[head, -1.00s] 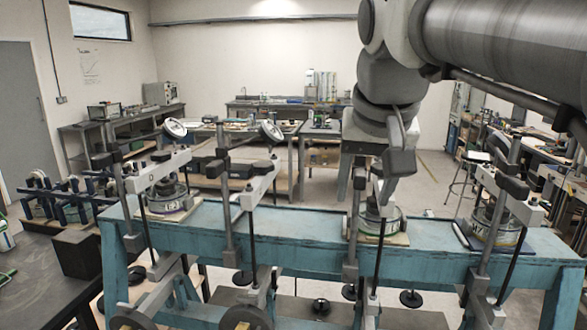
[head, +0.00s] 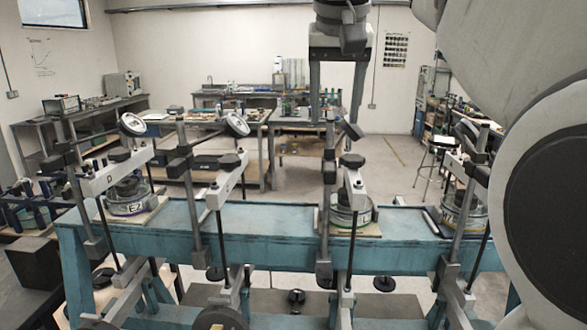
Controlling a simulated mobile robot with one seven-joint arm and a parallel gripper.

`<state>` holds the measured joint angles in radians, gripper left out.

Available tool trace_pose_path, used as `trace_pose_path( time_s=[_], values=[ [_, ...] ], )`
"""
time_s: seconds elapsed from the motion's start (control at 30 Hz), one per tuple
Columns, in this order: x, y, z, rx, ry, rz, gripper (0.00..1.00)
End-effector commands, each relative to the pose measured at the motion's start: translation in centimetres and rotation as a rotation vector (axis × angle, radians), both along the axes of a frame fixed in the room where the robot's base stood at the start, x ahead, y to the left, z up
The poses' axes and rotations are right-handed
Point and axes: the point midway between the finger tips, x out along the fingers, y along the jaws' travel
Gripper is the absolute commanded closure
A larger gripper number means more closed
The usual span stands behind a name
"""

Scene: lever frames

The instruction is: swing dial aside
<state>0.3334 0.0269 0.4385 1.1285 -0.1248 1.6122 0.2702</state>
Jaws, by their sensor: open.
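My gripper (head: 335,119) hangs at the top centre with its two long fingers pointing down and wide apart, empty. In the picture its fingertips are just above the third station; I cannot tell the depth gap. That station has a dark dial (head: 353,131), seen nearly edge-on, by the right fingertip. A white lever beam (head: 354,188) and round cell (head: 350,212) are below it. Two white-faced dials, on the first station (head: 132,124) and the second (head: 238,124), face up and right. A fourth dial (head: 467,129) is at the right, partly hard to make out.
The stations stand on a blue steel bench (head: 270,240) with upright posts and levers close together. My own arm fills the right side and hides part of the bench. Tables and a stool (head: 434,165) stand behind. Open floor shows between them.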

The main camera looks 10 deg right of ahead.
Motion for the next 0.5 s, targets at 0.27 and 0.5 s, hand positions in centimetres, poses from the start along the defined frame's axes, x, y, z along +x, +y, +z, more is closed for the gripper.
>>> trace_pose_path(
  time_s=[0.27,0.5],
  values=[
    [2.3,-0.5,-6.0,0.001,0.003,-0.001,0.4],
    [3.9,-0.8,-9.8,0.001,0.001,-0.001,0.4]
  ],
)
